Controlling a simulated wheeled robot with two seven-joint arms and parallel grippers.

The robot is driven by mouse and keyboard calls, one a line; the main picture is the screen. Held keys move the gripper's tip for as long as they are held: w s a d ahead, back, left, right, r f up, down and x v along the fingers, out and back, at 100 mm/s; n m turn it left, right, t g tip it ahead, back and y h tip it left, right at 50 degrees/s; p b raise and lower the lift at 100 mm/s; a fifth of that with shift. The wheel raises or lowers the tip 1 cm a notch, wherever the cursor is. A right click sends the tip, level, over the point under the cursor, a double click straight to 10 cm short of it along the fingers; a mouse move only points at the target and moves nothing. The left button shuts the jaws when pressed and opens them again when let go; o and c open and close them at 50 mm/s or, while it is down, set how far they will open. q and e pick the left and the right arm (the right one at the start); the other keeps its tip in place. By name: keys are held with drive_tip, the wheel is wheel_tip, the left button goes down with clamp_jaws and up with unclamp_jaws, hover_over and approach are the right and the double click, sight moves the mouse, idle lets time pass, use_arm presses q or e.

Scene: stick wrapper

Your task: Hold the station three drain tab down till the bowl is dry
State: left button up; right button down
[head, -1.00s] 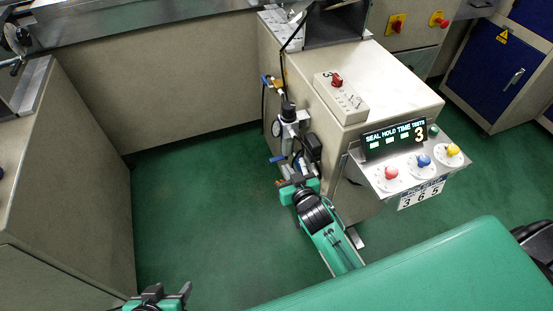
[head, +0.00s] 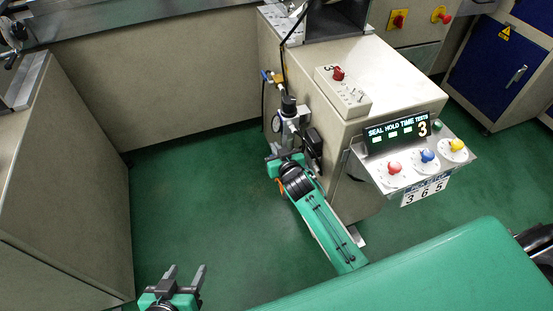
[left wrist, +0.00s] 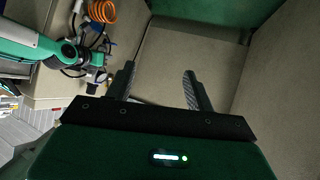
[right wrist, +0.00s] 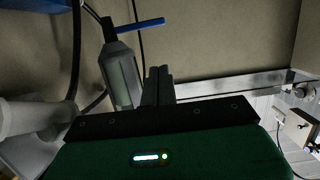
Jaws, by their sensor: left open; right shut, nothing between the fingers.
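Station three's air unit, with a round gauge (head: 277,124), is on the left side of the beige machine (head: 385,125). My right gripper (head: 285,155) is low beside this unit and hides its lower part. In the right wrist view its fingers (right wrist: 160,72) are shut and empty, beside a grey bowl (right wrist: 122,75) with a pale window. A blue lever (right wrist: 148,23) stands out near the bowl's narrow end; I cannot tell whether it is the drain tab. Any liquid level is unclear. My left gripper (head: 186,275) is open and empty, and its spread fingers also show in the left wrist view (left wrist: 158,72).
The machine carries a display (head: 397,134) showing 3, a red-switch box (head: 343,91) and red, blue and yellow knobs (head: 428,157). An orange coiled hose (left wrist: 101,11) shows in the left wrist view. A beige cabinet (head: 65,180) is at left. Green floor (head: 200,200) between is clear.

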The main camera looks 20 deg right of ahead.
use_arm(q)
drive_tip(key=shift+w+d+r+t+h+b, duration=0.15)
drive_tip(key=shift+d+t+h+b, duration=0.35)
drive_tip(key=shift+d+t, duration=0.4)
use_arm(e)
drive_tip(key=shift+s+f, duration=0.2)
drive_tip(key=shift+f, duration=1.7)
use_arm(q)
drive_tip(key=shift+d, duration=0.1)
